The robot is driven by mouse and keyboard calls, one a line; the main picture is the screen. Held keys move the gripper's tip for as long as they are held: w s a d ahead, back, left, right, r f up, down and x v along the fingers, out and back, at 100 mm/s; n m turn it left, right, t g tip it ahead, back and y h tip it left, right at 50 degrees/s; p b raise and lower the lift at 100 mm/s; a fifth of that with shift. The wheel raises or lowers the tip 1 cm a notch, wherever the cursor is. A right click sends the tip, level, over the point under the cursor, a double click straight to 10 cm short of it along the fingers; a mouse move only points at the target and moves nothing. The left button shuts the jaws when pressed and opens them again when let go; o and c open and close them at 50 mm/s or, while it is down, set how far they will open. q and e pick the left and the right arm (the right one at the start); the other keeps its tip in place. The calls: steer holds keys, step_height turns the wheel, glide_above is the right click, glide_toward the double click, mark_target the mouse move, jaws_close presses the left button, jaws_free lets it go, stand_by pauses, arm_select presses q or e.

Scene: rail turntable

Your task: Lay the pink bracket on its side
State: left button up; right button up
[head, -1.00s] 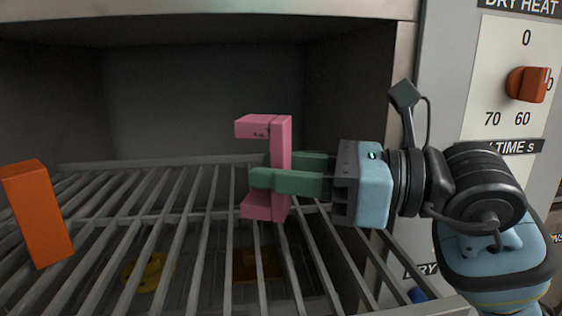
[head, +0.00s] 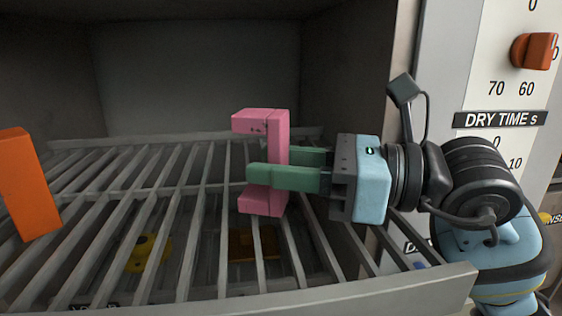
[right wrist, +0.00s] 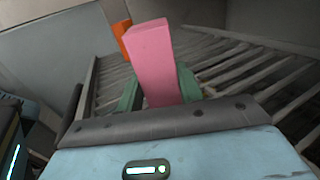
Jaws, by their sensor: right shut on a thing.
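The pink bracket (head: 277,135) is C-shaped and stands upright at the rack, its two arms pointing left in the head view. My right gripper (head: 252,174) reaches in from the right, its green fingers shut on the bracket's upright part. In the right wrist view the pink bracket (right wrist: 153,60) rises between the green fingers (right wrist: 160,92). I cannot tell whether the bracket's lower end touches the rack bars. My left gripper is not in view.
An orange block (head: 28,185) stands tilted on the slatted rack (head: 190,190) at the left. A yellow thing (head: 150,252) and a brown-orange thing (head: 252,245) lie below the bars. Oven walls enclose the rack; a control panel (head: 500,95) is at the right.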

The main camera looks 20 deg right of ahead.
steer(key=shift+f, duration=0.35)
steer(key=o, duration=1.3)
steer(key=shift+s+d+f, duration=0.1)
steer(key=shift+s+d, duration=0.05)
steer(key=shift+d, duration=0.15)
steer(key=b+v, duration=0.2)
steer(key=v, duration=0.3)
steer(key=shift+s+d, duration=0.1)
steer(key=shift+d, duration=0.1)
steer(key=shift+s+d, duration=0.6)
steer(key=shift+d, duration=0.05)
